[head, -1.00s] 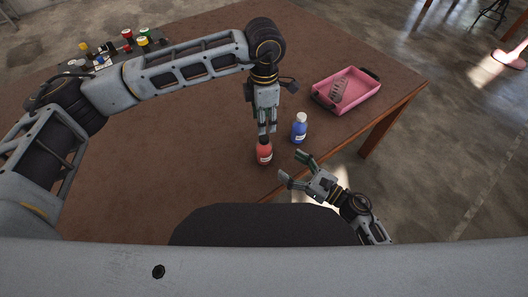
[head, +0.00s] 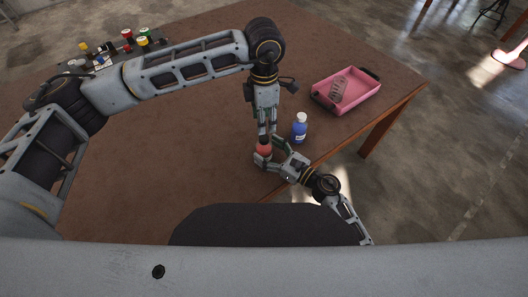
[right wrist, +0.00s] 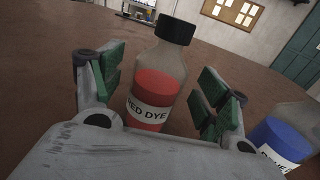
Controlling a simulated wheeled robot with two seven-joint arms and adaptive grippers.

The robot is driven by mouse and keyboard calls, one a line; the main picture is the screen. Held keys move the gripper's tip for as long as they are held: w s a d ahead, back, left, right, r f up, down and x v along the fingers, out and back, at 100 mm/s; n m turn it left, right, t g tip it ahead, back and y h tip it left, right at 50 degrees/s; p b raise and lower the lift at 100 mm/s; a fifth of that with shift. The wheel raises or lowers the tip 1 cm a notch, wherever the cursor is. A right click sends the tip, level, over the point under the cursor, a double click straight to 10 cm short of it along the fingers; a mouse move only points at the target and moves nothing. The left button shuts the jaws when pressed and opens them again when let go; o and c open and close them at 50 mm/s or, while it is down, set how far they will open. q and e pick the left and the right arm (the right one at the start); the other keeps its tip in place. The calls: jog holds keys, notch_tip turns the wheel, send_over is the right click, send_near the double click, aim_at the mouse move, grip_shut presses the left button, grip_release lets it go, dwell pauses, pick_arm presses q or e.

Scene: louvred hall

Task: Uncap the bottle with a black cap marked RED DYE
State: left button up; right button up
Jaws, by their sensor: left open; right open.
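The RED DYE bottle (head: 264,150) stands upright near the table's front edge; its black cap (right wrist: 176,29) is on in the right wrist view. There its red contents and white label (right wrist: 149,112) show between my fingers. My right gripper (head: 267,154) is open, with one green-padded finger on each side of the bottle's body; gaps show on both sides in the right wrist view (right wrist: 160,100). My left gripper (head: 267,132) is open and points down just above the cap in the head view. Its fingers do not show in the right wrist view.
A blue bottle (head: 300,130) with a white cap stands just right of the red one, close to my right gripper. A pink tray (head: 372,91) holding a grey item is at the table's right. Several coloured items stand at the back left (head: 127,34). The brown tabletop (head: 170,150) is mostly clear.

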jog(key=shift+w+a, duration=0.45)
jog(key=shift+a, duration=0.1)
jog(key=shift+c, duration=0.3)
grip_shut()
